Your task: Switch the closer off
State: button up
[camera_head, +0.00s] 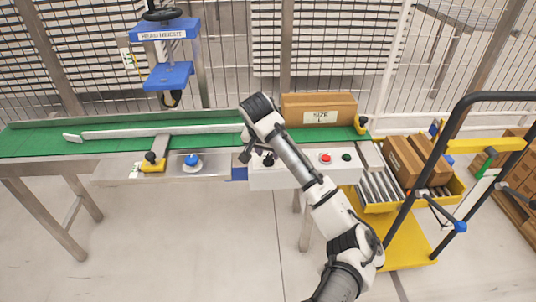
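A white control box (265,178) is fixed to the front of the conveyor. It carries a black knob (268,159) at its left, a red button (325,157) and a dark green button (346,156) at its right. My gripper (245,155) is just left of the black knob, at the box's left end. It looks very close to the knob, but I cannot tell whether they touch. My forearm crosses the box between the knob and the red button. The fingers are small and dark, and whether they are open is unclear. No label naming the closer is readable.
A blue head marked HEAD HEIGHT (163,35) hangs over the green conveyor (30,142). A blue knob (192,160) and a yellow clamp (152,163) sit left. A SIZE L box (319,110) is on the belt. A yellow cart (405,240) stands right.

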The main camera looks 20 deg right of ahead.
jog(key=shift+w+d+f, duration=0.2)
jog(key=shift+f, duration=0.45)
grip_shut()
